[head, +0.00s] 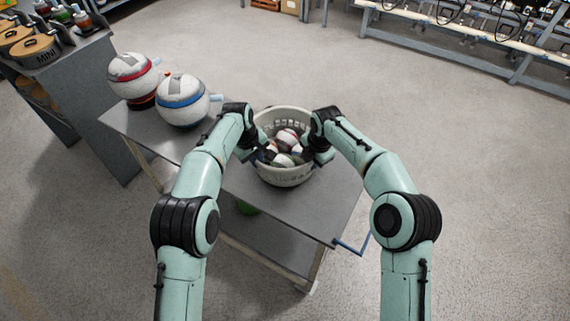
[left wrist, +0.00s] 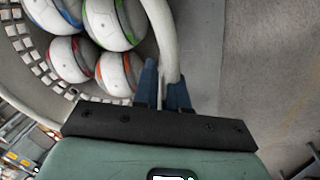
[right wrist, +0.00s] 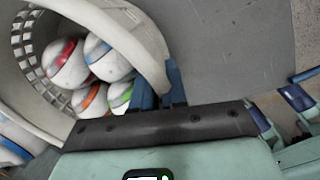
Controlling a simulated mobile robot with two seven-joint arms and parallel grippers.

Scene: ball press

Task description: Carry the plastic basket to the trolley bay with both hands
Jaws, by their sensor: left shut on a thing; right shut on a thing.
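The plastic basket (head: 290,180) is a pale, round tub with slots in its wall. It stands near the right end of a grey metal table and holds several white balls with coloured bands (head: 287,138). My left gripper (head: 262,154) is at the basket's left rim; in the left wrist view its blue fingers (left wrist: 165,85) are shut on the rim. My right gripper (head: 318,154) is at the right rim; in the right wrist view its fingers (right wrist: 171,85) are shut on the rim. My grippers partly hide the rim in the head view. The trolley bay cannot be made out.
The grey table (head: 262,203) also carries two large white ball-shaped units, one with a red band (head: 132,78) and one with a blue band (head: 183,100). A grey cabinet (head: 85,110) stands at the left. Open concrete floor (head: 440,150) lies to the right.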

